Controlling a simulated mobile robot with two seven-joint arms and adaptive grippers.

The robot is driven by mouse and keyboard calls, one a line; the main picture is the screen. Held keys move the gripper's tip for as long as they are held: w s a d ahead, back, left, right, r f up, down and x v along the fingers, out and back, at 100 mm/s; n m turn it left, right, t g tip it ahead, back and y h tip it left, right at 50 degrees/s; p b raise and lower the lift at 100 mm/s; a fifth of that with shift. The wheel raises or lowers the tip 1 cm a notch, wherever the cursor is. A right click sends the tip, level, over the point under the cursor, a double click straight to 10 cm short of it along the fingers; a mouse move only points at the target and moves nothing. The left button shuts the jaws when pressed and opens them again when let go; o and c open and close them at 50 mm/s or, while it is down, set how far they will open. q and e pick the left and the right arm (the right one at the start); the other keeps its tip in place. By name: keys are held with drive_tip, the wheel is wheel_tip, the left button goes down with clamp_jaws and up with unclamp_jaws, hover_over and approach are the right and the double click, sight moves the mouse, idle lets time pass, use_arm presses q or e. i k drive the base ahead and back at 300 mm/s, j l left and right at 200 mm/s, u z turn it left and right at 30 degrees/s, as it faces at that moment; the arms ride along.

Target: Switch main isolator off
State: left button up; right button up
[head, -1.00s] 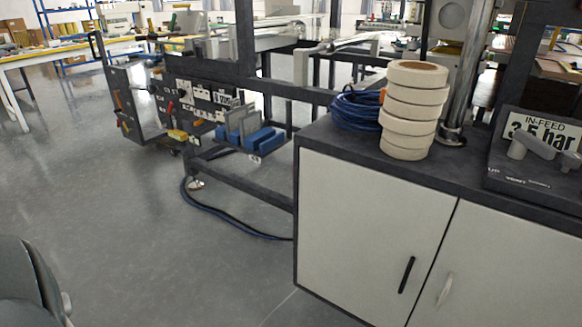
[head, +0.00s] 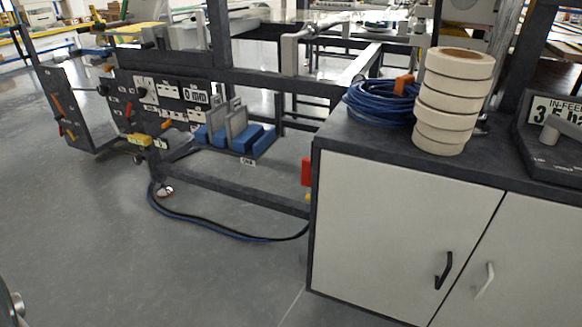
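No part is clearly labelled as the main isolator. A red block with a bit of yellow below it (head: 306,172) shows at the left edge of the cabinet, partly hidden behind it; I cannot tell whether it is the isolator. A dark control panel (head: 172,97) on the machine frame carries black knobs, a red handle and white labels. A dark side panel (head: 62,112) to its left has red and orange handles. Switch positions are too small to read. Neither of my grippers is in view.
A white-doored cabinet (head: 400,235) with a dark top fills the right. On it stand a stack of tape rolls (head: 452,100), a blue hose coil (head: 380,103) and an in-feed pressure sign (head: 560,115). A blue hose (head: 225,232) lies on the floor. The floor at left is clear.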

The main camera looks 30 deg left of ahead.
sight(307, 170)
drive_tip(key=j, duration=0.55)
drive_tip(key=j+z, duration=0.15)
drive_tip(key=j, duration=0.4)
drive_tip(key=k+j, duration=0.15)
drive_tip(key=j, duration=0.4)
drive_tip(key=j+z, duration=0.15)
drive_tip(key=j, duration=0.4)
drive_tip(key=k, duration=0.05)
